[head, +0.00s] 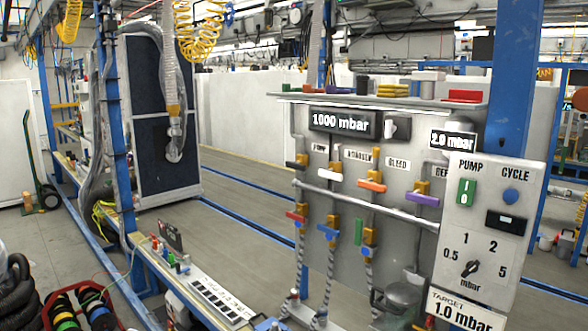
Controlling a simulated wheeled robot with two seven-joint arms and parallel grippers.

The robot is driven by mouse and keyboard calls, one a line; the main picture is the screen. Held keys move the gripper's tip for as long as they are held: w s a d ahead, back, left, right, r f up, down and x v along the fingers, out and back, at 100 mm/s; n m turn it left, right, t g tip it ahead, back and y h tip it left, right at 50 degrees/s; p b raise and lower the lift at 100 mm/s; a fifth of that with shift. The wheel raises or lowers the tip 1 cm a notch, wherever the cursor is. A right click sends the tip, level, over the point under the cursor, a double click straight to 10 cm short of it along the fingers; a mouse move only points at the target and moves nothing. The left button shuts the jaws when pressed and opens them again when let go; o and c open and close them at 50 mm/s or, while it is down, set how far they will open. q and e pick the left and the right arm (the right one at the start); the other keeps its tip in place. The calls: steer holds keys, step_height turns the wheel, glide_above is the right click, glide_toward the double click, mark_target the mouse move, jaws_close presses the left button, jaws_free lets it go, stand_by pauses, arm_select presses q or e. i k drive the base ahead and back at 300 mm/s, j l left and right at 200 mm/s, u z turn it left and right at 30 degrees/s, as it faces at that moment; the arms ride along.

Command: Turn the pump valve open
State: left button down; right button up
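A grey panel carries a "PUMP" label (318,148) near its upper left. A valve with a black handle (297,164) sits just left of and below this label, and a valve with a white handle (334,177) sits below it to the right. I cannot tell for certain which of the two the label names. Both handles lie roughly crosswise on brass-coloured bodies. The gauge display (341,122) above reads 1000 mbar. Neither of my grippers is in view.
Valves with orange (371,185) and purple (422,199) handles stand to the right. Lower are red (296,217), blue (328,232) and green (358,232) handles. A control box (488,235) covers the panel's right end. A power strip (218,297) lies at lower left.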

mark_target(295, 164)
steer(key=i+j, duration=0.5)
steer(key=j, duration=0.2)
steer(key=i+j+z, duration=0.1)
steer(key=i+j, duration=0.15)
steer(key=j, duration=0.15)
steer(key=i+j, duration=0.5)
steer(key=j, duration=0.25)
steer(key=i+j+z, duration=0.1)
steer(key=i+j, duration=0.4)
steer(key=j, duration=0.25)
steer(key=i+j, duration=0.2)
steer(key=j, duration=0.2)
steer(key=i+z, duration=0.05)
